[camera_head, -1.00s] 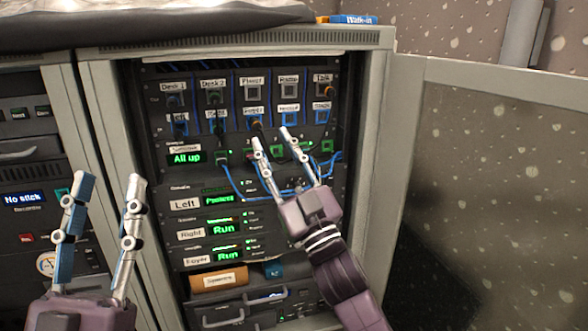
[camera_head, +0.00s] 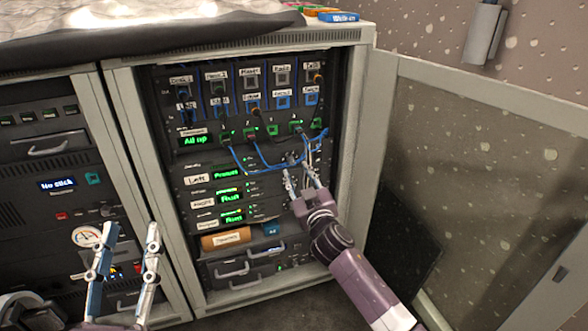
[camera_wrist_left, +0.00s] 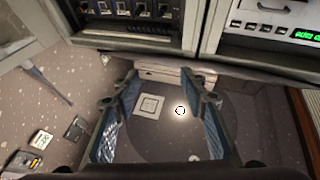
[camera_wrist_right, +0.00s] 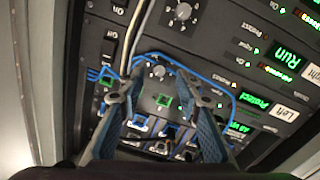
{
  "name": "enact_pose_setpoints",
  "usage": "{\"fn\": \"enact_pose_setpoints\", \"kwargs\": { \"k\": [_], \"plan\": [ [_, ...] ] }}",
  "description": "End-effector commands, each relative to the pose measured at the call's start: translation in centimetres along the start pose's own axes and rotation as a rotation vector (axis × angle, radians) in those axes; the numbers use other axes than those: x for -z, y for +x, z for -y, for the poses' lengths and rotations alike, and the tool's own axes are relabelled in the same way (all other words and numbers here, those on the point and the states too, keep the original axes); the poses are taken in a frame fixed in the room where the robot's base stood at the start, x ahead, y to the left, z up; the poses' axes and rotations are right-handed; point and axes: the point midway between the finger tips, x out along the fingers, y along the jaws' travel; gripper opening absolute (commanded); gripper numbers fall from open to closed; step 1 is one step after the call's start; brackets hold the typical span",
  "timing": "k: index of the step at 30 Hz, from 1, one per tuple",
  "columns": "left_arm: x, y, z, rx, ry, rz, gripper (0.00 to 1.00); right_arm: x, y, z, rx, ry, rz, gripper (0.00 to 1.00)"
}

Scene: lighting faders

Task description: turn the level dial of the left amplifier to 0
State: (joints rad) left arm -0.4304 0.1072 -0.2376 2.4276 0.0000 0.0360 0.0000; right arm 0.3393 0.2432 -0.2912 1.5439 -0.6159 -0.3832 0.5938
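The left amplifier shows its "Left" label (camera_head: 198,180) and green "Protect" display (camera_head: 227,174) in the head view. In the right wrist view the picture is turned, with the same label (camera_wrist_right: 283,112) and display (camera_wrist_right: 253,100) at the right. Its level dial (camera_wrist_right: 158,71), a small grey knob with numbers around it, shows between my right fingertips; its exact setting is too small to read. My right gripper (camera_head: 298,165) is open and empty before the rack, its fingers either side of the dial's line of view. Contact cannot be told. My left gripper (camera_head: 127,238) is open and empty.
Blue patch cables (camera_head: 262,163) hang across the amplifier's top; a pale cable (camera_wrist_right: 140,35) runs close by the dial. Another dial (camera_wrist_right: 183,12) belongs to the neighbouring "Run" amplifier. The open cabinet door (camera_head: 455,150) stands right of my right arm.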

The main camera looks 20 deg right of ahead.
Motion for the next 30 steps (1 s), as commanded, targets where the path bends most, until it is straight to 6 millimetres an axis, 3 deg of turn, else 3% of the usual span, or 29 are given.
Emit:
{"fn": "enact_pose_setpoints", "kwargs": {
  "k": [9, 21, 30],
  "plan": [
    [4.7, -0.6, -0.5, -0.009, -0.009, -0.223, 0.40, 0.1, 3.1, 0.0, 0.001, 0.000, -0.002, 0.32],
    [5.7, -0.8, -0.6, -0.011, -0.011, -0.263, 0.40, 0.1, 3.6, 0.1, 0.001, 0.001, -0.001, 0.32],
    [5.6, -0.8, -0.6, -0.011, -0.010, -0.262, 0.40, 0.1, 3.6, 0.1, 0.001, 0.001, -0.001, 0.00]
  ]
}}
